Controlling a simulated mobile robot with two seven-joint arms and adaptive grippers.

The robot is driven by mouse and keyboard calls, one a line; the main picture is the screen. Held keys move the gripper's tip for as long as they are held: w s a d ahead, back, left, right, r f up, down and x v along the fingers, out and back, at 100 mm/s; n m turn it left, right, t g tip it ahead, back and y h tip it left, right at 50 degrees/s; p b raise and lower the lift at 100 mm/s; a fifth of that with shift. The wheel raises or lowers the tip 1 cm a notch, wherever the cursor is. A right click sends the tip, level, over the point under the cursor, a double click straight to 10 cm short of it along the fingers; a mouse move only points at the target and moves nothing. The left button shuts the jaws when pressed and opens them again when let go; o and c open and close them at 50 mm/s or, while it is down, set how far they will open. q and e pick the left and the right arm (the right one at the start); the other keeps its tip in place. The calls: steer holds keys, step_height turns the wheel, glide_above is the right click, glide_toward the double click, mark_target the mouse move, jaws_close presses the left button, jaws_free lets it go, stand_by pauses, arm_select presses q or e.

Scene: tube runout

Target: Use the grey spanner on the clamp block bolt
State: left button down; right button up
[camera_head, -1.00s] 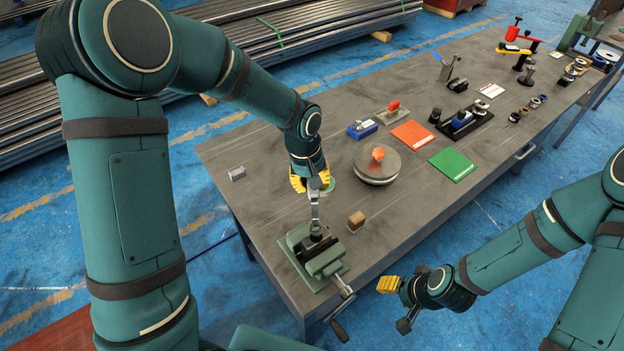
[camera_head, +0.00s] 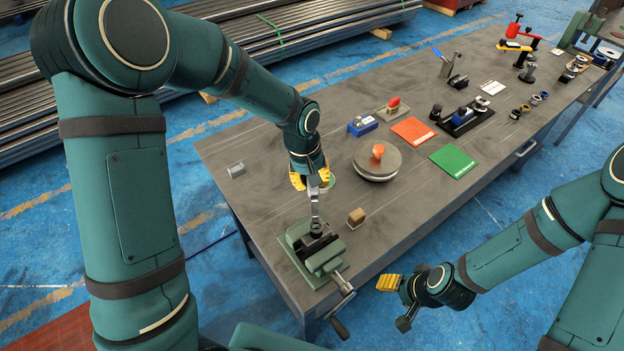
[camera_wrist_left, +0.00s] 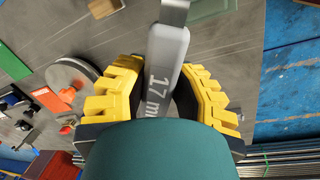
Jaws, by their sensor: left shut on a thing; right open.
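The grey spanner (camera_head: 314,205) is in my left gripper (camera_head: 312,182), which is shut on its handle. In the left wrist view the handle (camera_wrist_left: 167,65) reads "17 mm" and runs between the yellow fingers. The spanner's far end reaches down to a dark bolt or block (camera_head: 316,230) at the green vise (camera_head: 325,262), which I take as the clamp block. The exact fit of the spanner's head on the bolt is too small to tell. My right gripper (camera_head: 388,283) is open and empty, off the bench's front edge.
A small brown block (camera_head: 357,217) stands right of the vise. A round turntable (camera_head: 377,163) with an orange knob, orange (camera_head: 413,130) and green (camera_head: 453,160) mats, and a blue box (camera_head: 362,125) lie farther back. The vise handle (camera_head: 341,312) juts past the bench edge.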

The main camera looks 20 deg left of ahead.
steer(key=shift+f+b, duration=0.9)
steer(key=shift+f, duration=0.05)
stand_by(0.6)
